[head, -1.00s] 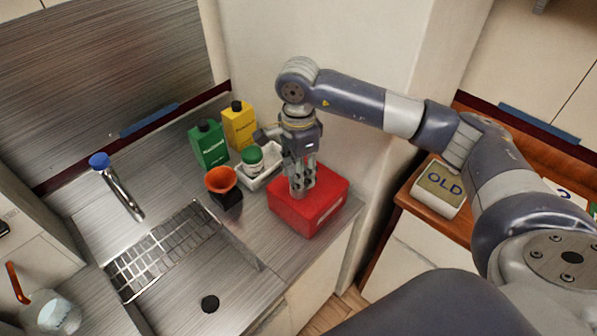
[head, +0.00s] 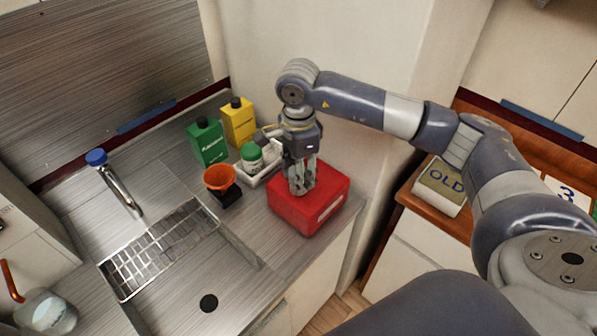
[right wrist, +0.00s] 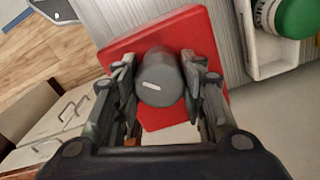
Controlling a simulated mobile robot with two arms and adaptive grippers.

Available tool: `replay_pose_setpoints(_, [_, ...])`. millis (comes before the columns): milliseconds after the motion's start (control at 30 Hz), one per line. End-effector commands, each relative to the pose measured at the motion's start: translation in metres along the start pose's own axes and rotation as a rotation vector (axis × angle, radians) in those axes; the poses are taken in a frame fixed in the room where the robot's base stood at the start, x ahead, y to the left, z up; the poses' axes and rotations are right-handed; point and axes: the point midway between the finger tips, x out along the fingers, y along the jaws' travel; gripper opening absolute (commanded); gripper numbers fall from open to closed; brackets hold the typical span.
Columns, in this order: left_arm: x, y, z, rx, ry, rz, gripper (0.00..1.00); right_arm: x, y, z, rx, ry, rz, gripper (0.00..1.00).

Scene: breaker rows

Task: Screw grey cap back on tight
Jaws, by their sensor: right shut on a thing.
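The grey cap (right wrist: 158,80) is a round dark-grey knob with a pale stripe on its top, on the red container (right wrist: 152,40). In the head view the red container (head: 322,210) stands on the counter's right end, and the cap is hidden by my fingers. My right gripper (head: 301,190) points straight down over the container. In the right wrist view its two fingers (right wrist: 160,85) are shut on the cap from both sides. Whether the cap sits fully down cannot be told. My left gripper is not in view.
A white tray (head: 262,178) with a green-capped bottle (head: 251,156) stands just left of the container. Near it are an orange funnel (head: 220,178), a green bottle (head: 208,146) and a yellow bottle (head: 238,124). The sink lies to the left. A box marked OLD (head: 443,187) sits at right.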

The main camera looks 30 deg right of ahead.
Motion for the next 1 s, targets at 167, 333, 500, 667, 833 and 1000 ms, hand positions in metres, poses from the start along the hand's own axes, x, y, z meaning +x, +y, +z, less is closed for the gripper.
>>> replay_pose_setpoints(167, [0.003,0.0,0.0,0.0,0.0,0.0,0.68,0.003,0.0,0.0,0.0,0.0,-0.001,0.49])
replay_pose_setpoints(333, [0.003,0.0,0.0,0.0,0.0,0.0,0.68,0.003,0.0,0.0,0.0,0.0,0.0,0.61])
replay_pose_setpoints(500, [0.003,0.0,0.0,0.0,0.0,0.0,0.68,0.003,0.0,0.0,0.0,0.0,0.0,0.61])
replay_pose_setpoints(667, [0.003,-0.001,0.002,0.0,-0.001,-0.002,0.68,-0.005,-0.001,0.0,0.0,0.0,-0.002,0.61])
replay_pose_setpoints(833, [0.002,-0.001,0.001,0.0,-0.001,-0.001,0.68,-0.034,-0.001,0.0,-0.001,0.0,-0.005,0.61])
replay_pose_setpoints(1000, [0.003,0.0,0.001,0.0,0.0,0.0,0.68,-0.071,-0.002,0.0,0.0,-0.001,-0.005,0.61])
